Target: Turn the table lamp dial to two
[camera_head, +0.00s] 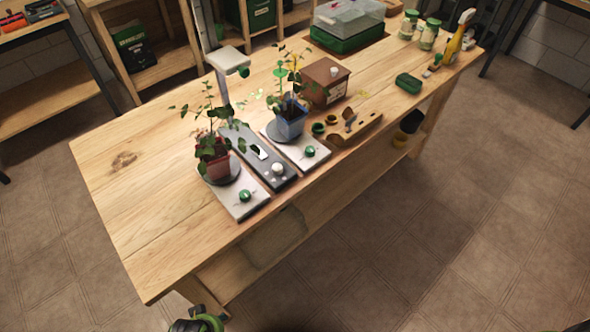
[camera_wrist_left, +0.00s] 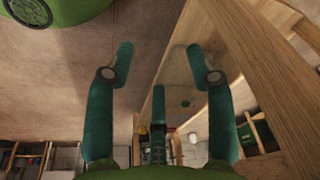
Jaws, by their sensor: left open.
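The table lamp (camera_head: 228,61) stands on the wooden table, its pale head on a post above a long dark base (camera_head: 244,141). A white round dial (camera_head: 278,168) sits at the near end of that base; its setting is too small to read. My left gripper (camera_head: 198,323) shows at the bottom edge, in front of and below the table, well apart from the dial. In the left wrist view my left gripper (camera_wrist_left: 160,64) has its fingers spread, with nothing between them. My right gripper is not in view.
Potted plants stand on pale plates with green knobs (camera_head: 246,196) (camera_head: 309,152) on either side of the lamp base. A brown box (camera_head: 326,82), wooden holder (camera_head: 355,129) and green-based propagator (camera_head: 345,43) stand farther right. The table's left part is clear.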

